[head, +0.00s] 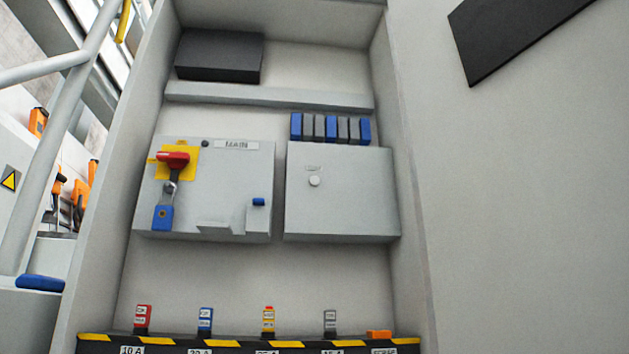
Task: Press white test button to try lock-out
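In the head view, the white round test button (314,181) sits on the upper left of a grey box (345,215), under a small label too small to read. To its left is the grey MAIN panel (235,180). It carries a red rotary handle (173,157) on a yellow plate (190,162). A shackle (169,189) hangs below the handle with a blue padlock (162,218) on it. Nothing covers the button. Neither of my grippers shows.
Blue and grey modules (331,129) stand above the button's box. A striped ledge (250,344) below holds several small coloured blocks, one of them red (142,318). Cabinet side walls (400,150) flank the recess. A pale railing (60,140) stands at left.

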